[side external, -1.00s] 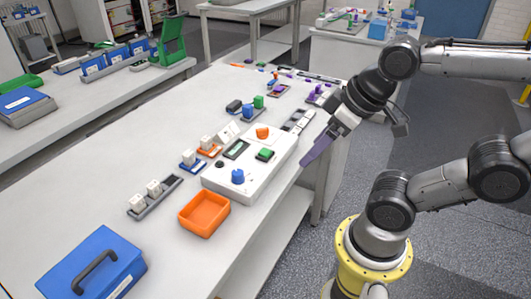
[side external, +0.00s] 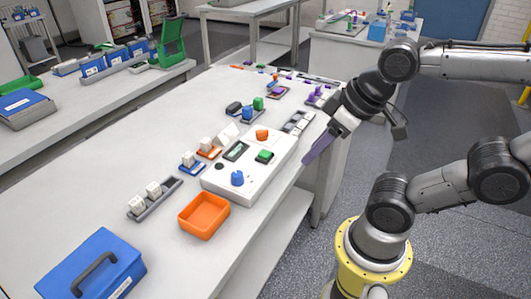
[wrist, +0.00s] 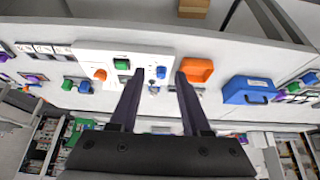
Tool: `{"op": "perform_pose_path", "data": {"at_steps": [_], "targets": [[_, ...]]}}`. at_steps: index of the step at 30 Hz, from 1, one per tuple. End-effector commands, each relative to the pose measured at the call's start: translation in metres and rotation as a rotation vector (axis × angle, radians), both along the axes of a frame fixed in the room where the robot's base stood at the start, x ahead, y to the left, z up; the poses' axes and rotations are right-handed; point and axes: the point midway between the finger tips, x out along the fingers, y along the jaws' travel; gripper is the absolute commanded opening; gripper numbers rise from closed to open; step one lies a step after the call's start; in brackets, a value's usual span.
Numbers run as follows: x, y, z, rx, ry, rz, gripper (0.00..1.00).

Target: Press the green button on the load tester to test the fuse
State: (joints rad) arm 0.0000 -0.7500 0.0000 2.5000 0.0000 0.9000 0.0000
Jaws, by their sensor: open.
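The load tester (side external: 217,188) is a white box near the right edge of the bench. Its green button (side external: 265,156) is on the top face, below an orange knob (side external: 262,134) and right of a small dark display (side external: 237,150). A blue knob (side external: 237,178) is at its near end. My gripper (side external: 308,158) is right of the tester, apart from it, with purple fingers pointing down-left. In the wrist view my gripper (wrist: 156,76) is open and empty; the green button (wrist: 121,64) shows just left of the left finger. I cannot tell which part is the fuse.
An orange tray (side external: 204,229) and a blue case (side external: 98,262) are on the near bench. Small holders with white blocks (side external: 154,188) stand left of the tester. A grey holder (side external: 298,122) lies beyond it.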

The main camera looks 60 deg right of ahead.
Motion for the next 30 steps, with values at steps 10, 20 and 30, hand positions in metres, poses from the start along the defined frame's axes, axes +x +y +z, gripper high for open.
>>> {"op": "perform_pose_path", "data": {"at_steps": [10, 20, 30], "targets": [[0.0, 0.0, 0.0, 0.0, 0.0, 0.0, 0.0], [0.0, 0.0, 0.0, 0.0, 0.0, 0.0, 0.0], [0.0, 0.0, 0.0, 0.0, 0.0, 0.0, 0.0]]}}
